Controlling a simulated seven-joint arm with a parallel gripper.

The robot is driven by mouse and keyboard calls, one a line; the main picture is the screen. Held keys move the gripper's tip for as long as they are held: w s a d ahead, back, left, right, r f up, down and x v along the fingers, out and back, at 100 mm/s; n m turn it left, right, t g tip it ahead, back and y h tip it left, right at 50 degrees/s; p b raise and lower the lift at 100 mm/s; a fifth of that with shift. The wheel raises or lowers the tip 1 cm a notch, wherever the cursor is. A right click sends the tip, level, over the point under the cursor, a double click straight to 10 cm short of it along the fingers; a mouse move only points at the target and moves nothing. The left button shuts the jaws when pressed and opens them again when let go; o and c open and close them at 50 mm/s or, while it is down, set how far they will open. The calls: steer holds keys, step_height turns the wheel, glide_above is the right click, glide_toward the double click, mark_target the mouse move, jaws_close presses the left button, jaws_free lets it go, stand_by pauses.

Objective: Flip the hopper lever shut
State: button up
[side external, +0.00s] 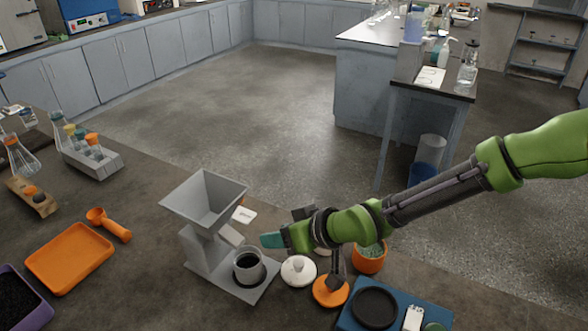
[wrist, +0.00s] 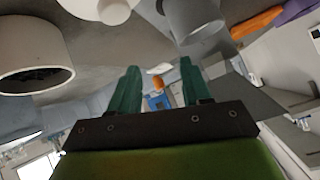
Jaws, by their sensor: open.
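The grey hopper (side external: 204,200) stands on its stand near the table's middle, its square funnel open at the top. A short pale piece (side external: 231,234) sticks out from the hopper's neck toward my gripper and looks like the lever; whether it is open or shut I cannot tell. A grey cup (side external: 249,268) with dark contents sits on the stand's base below. My gripper (side external: 270,240) is just right of the neck, above the cup, with a small gap to the pale piece. In the wrist view, my gripper's two green fingers (wrist: 160,68) are apart with nothing between them.
A white round lid (side external: 298,271), an orange round piece (side external: 330,291) and an orange cup (side external: 370,258) lie close below my arm. A blue tray (side external: 350,323) is at the front right. An orange tray (side external: 69,258) and orange scoop (side external: 110,224) lie left of the hopper.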

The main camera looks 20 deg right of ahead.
steer(key=shift+s+d+f+m+g, duration=0.1)
steer(key=shift+d+f+m+g, duration=0.15)
steer(key=shift+f+m+g, duration=0.4)
steer(key=shift+s+d+f+g, duration=0.15)
steer(key=shift+d+g, duration=0.05)
steer(key=shift+g, duration=0.65)
steer(key=w+d+r+m+g+y, duration=0.2)
steer(key=d+r+m+g, duration=0.1)
steer(key=d+m, duration=0.2)
steer(key=a+m+t, duration=0.1)
steer(key=m+t, duration=0.3)
steer(key=m, duration=0.4)
steer(key=a+f+m+t+y, duration=0.1)
steer(key=m+t, duration=0.3)
steer(key=m, duration=0.4)
steer(key=a+m+t+y, duration=0.1)
steer(key=a+m+t, duration=0.2)
steer(key=m, duration=0.5)
steer(key=shift+a+f+t, duration=0.15)
steer(key=shift+f+t, duration=0.05)
steer(key=shift+t, duration=0.4)
steer(key=m, duration=0.2)
steer(key=d+m+t+h, duration=0.1)
steer(key=m, duration=0.1)
steer(key=shift+s+d+f+h, duration=0.2)
steer(key=shift+s+h, duration=0.1)
steer(key=shift+s, duration=0.1)
steer(key=shift+t, duration=0.3)
steer(key=x, duration=1.7)
steer(key=shift+d+f, duration=0.1)
